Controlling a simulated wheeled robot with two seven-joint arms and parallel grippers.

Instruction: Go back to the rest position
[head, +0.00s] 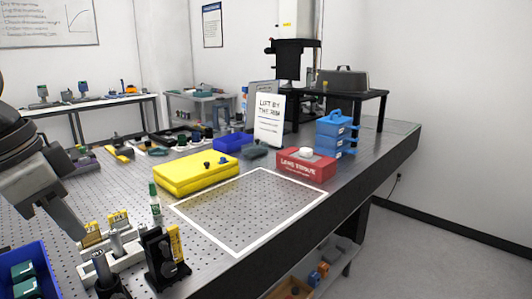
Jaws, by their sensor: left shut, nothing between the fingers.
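My left gripper (76,230) comes in from the left edge and points down over the near left of the perforated table (352,172). Its fingers are shut with nothing between them. Its tip is by a pale rack (122,252) with yellow-labelled pieces; I cannot tell whether they touch. My right gripper is out of view.
A blue bin (40,262), a black stand (160,262) and a green-capped bottle (155,205) are near the gripper. A yellow case (196,174), red box (303,167) and white sign (269,120) stand farther back. The white-outlined area (250,212) is clear.

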